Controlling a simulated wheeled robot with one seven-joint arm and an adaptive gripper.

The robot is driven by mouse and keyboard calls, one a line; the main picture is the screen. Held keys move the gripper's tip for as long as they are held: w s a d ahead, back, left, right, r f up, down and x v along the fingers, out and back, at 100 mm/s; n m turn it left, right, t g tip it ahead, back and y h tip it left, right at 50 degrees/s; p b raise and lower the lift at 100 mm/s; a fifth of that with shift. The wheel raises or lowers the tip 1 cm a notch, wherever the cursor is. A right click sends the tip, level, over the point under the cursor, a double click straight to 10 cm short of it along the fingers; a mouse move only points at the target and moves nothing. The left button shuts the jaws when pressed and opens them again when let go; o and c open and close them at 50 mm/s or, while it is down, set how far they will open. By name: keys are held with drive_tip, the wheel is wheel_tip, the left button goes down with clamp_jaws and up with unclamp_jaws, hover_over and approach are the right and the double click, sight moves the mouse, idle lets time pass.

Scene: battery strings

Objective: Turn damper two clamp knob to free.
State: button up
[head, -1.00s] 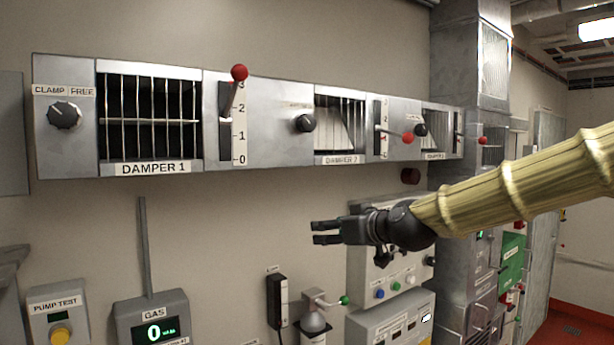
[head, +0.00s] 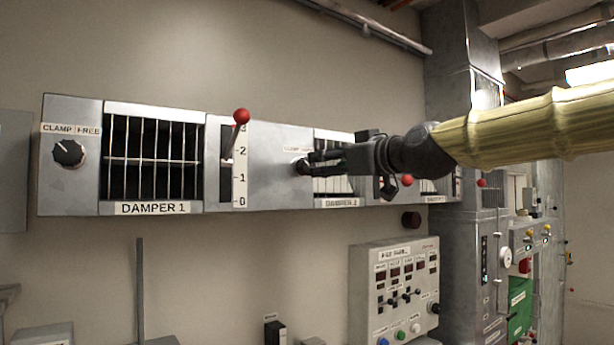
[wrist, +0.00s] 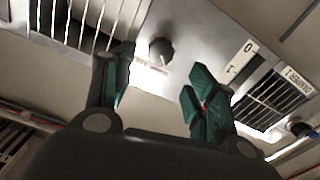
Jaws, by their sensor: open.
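The damper two clamp knob (head: 302,167) is a dark round knob on the grey wall panel, left of the damper 2 grille (head: 333,185). In the head view my gripper's fingertips overlap it and partly hide it. The wrist view, turned upside down, shows the knob (wrist: 160,51) whole, beyond and between my spread fingers. My gripper (head: 314,163) is open and empty, its fingers (wrist: 160,78) pointing at the panel around the knob. I see no clear contact. The label above the knob is partly covered, and its pointer setting is too small to read.
The damper 1 lever with a red ball (head: 241,116) stands left of the knob. The damper 2 lever's red ball (head: 407,180) is just below my wrist. The damper 1 clamp knob (head: 68,152) is far left.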

sight(309, 165)
drive_tip(key=p+x, duration=0.1)
drive_tip(key=x, duration=0.6)
drive_tip(key=shift+p, duration=0.4)
drive_tip(key=shift+p+x, duration=0.4)
drive_tip(key=shift+x, duration=0.7)
drive_tip(key=c, duration=1.1)
